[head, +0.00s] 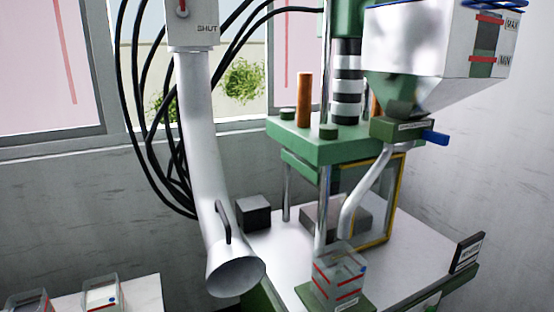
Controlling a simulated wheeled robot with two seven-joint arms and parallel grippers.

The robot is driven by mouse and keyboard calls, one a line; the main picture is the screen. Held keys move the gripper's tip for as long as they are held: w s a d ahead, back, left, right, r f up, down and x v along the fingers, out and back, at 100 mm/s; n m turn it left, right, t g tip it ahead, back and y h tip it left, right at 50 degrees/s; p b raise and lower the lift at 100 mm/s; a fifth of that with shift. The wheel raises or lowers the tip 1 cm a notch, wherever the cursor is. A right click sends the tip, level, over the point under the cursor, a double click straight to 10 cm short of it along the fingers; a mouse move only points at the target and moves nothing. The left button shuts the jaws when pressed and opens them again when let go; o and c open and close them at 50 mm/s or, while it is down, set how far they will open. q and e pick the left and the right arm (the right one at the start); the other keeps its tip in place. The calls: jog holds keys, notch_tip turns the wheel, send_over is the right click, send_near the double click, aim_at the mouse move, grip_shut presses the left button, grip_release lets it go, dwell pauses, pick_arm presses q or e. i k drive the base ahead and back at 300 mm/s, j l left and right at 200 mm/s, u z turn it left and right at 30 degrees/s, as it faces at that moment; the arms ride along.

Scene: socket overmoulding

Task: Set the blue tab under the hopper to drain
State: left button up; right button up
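The hopper (415,45) is a pale bin at the upper right, with a sight window marked MAX and MIN between red bands. Its green lower cone narrows to a green block (395,129) with a small label, too small to read. The blue tab (435,138) sticks out of the right side of this block. A silver tube (368,190) runs down from the block to the left. A clear box (338,278) with red lines stands near the tube's lower end. Neither of my grippers is in view.
A green press (340,140) with posts stands behind the tube, with a yellow-framed guard (392,200). A white duct (200,150) marked SHUT hangs at left centre. Clear boxes (102,294) sit at lower left. A dark sign (468,252) stands on the white bench (425,245).

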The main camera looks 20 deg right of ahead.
aim_at(440, 138)
jog(key=z, duration=1.6)
